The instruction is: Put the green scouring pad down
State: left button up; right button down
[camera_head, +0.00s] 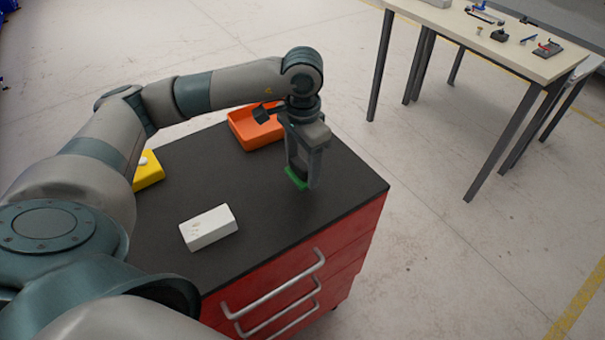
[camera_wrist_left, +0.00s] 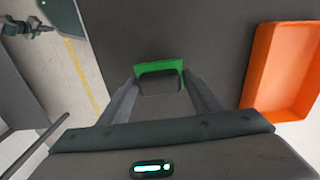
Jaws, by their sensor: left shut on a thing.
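The green scouring pad (camera_head: 296,179) is between the fingertips of my left gripper (camera_head: 301,178), low over the right part of the dark cabinet top (camera_head: 270,215). In the left wrist view, the pad (camera_wrist_left: 160,68) shows as a green strip with a dark grey face between the two fingers of my left gripper (camera_wrist_left: 160,84). The gripper is shut on it and points down. I cannot tell whether the pad touches the cabinet top. My right gripper is not in view.
An orange tray (camera_head: 243,129) stands behind my left gripper. A white block (camera_head: 208,228) lies near the front left, and a yellow container (camera_head: 150,173) sits at the left edge, partly behind my arm. The top is clear around the pad. A table (camera_head: 480,36) stands apart at the back right.

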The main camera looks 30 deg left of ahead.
aim_at(303, 176)
pick_arm(q)
notch_tip(303, 176, down, 3)
jog(key=shift+r+p, duration=0.1)
jog(key=shift+p, duration=0.65)
jog(key=shift+f, duration=0.35)
jog(key=shift+f, duration=0.1)
jog(key=shift+f, duration=0.1)
jog(key=o, duration=1)
jog(key=shift+c, duration=0.2)
